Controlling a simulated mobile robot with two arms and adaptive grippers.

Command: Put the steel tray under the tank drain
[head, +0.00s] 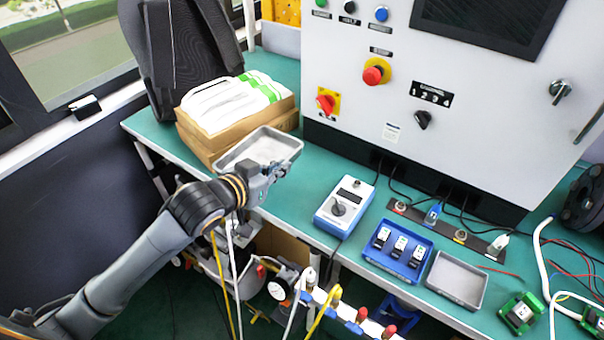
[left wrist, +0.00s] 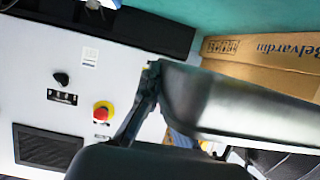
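A grey metal tray (head: 258,148) with a raised rim is held above the bench, in front of the cardboard boxes. My left gripper (head: 268,174) is shut on its near rim. In the left wrist view the tray (left wrist: 235,108) fills the right middle, with its edge at the gripper's fingers (left wrist: 150,82). The tray looks roughly level and empty. My right gripper is not in view. I cannot pick out the tank or its drain; pipes, a gauge (head: 277,290) and valves show under the bench.
A smaller grey tray (head: 457,279) lies on the green bench (head: 305,205) beside a blue bin (head: 397,250). Boxes with white bags (head: 232,102) stand behind the held tray. A control cabinet (head: 450,90) bounds the back.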

